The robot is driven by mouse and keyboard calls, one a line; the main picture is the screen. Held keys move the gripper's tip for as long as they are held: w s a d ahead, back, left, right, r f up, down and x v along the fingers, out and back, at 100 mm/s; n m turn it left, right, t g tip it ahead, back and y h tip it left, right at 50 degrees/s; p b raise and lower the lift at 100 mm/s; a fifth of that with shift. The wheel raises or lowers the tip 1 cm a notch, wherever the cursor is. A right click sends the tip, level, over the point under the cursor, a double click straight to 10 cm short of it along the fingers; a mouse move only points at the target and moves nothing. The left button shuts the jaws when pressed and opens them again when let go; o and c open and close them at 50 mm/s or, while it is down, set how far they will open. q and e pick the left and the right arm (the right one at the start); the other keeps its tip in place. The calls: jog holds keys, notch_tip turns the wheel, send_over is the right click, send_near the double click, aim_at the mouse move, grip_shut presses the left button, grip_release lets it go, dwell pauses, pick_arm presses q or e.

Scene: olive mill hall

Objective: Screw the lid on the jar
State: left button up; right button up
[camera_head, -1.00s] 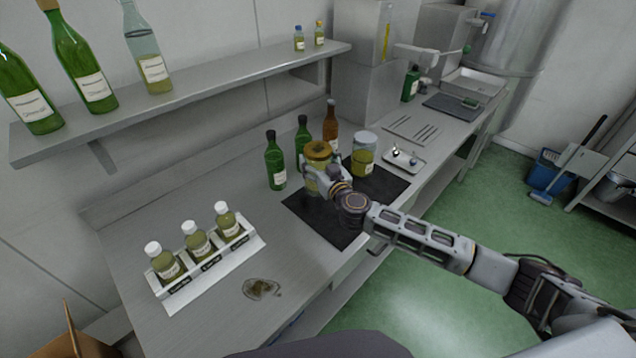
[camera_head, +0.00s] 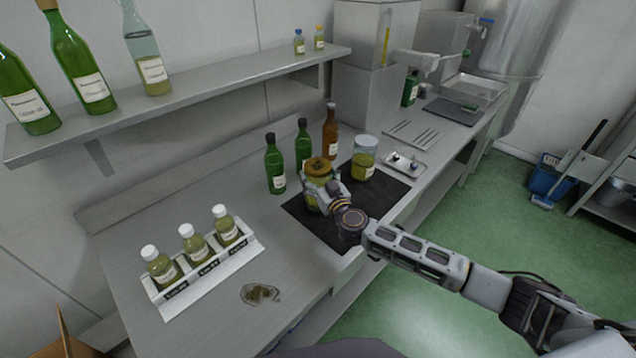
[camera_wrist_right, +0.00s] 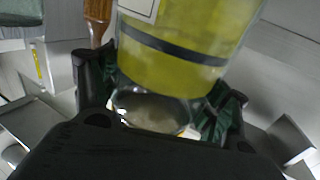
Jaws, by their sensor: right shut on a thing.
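A glass jar (camera_head: 317,199) with yellow-green contents and a gold-brown lid (camera_head: 318,166) is at the black mat (camera_head: 377,188). The lid sits on top of the jar; how tightly cannot be told. My right gripper (camera_head: 325,186) is shut around the jar's side, below the lid. In the right wrist view the jar (camera_wrist_right: 175,65), with a dark band, is between the fingers. The gripper hides part of the jar, and I cannot tell whether its base touches the mat. My left gripper is not in view.
A second jar (camera_head: 364,160) with a silver-grey lid stands right of the held jar. Green bottles (camera_head: 275,165) and a brown bottle (camera_head: 330,132) stand behind. A small tray (camera_head: 405,164) is at right.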

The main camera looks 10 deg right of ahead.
jog(key=shift+f, duration=0.8)
jog(key=o, duration=2.1)
jog(key=shift+f, duration=0.25)
jog(key=shift+r, duration=0.1)
jog(key=v, duration=1.2)
jog(key=shift+s+a+r, duration=0.1)
